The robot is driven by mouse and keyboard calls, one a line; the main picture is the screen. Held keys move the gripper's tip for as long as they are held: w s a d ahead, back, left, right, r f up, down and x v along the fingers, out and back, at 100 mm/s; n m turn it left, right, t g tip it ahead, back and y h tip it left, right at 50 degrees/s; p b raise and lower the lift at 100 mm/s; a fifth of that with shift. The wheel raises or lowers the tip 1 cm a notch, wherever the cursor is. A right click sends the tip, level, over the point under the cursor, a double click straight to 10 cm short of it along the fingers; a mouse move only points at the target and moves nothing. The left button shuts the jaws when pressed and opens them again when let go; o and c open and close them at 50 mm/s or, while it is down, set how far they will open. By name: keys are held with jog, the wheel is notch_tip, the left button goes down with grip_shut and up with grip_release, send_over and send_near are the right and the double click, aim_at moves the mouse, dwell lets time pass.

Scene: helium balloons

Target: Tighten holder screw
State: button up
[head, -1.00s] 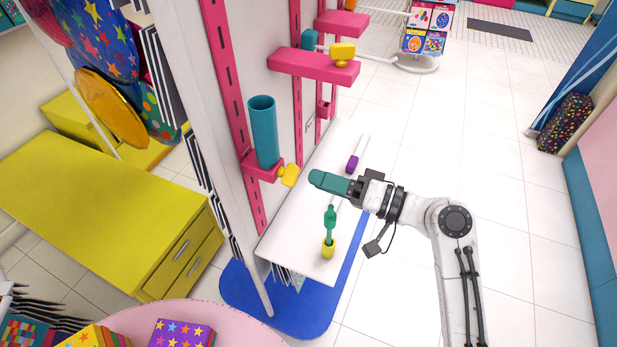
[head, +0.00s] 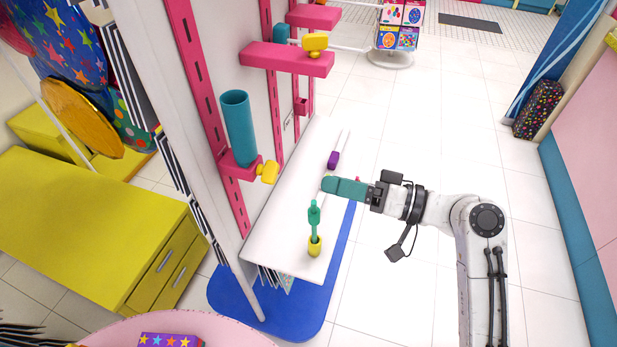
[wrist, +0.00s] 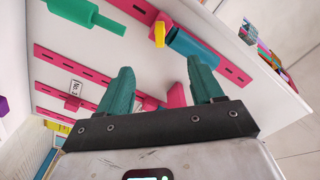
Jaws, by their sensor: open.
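The lower pink holder (head: 240,165) is fixed to the pink rail and carries an upright teal cylinder (head: 238,130). Its yellow screw knob (head: 268,172) sticks out on the right side. In the wrist view the teal cylinder (wrist: 195,48) and the yellow knob (wrist: 159,33) show beyond my fingers. My gripper (head: 328,184) has teal fingers and is to the right of the yellow knob, apart from it, above the white shelf. In the wrist view my gripper (wrist: 162,85) is open with nothing between the fingers.
A higher pink holder (head: 287,59) has another yellow knob (head: 315,43). A yellow cabinet (head: 90,215) stands left.

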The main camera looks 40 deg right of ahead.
aim_at(276, 174)
jog(key=shift+o, duration=0.4)
jog(key=shift+f+n+b, duration=0.15)
jog(key=shift+n+b, duration=0.15)
jog(key=shift+n, duration=0.9)
jog(key=w+a+n, duration=0.2)
jog(key=n, duration=0.2)
jog(key=w+a+n, duration=0.2)
jog(key=w+n, duration=0.1)
jog(key=n, duration=0.2)
jog(key=w+a+n, duration=0.2)
jog(key=n, duration=0.2)
jog(key=shift+w+a+r, duration=0.2)
jog(key=shift+a+r, duration=0.05)
jog(key=shift+a, duration=0.05)
jog(key=shift+w+a+f, duration=0.1)
jog(key=shift+w+a, duration=0.2)
jog(key=shift+w, duration=0.15)
jog(key=shift+c, duration=0.4)
jog(key=c, duration=1)
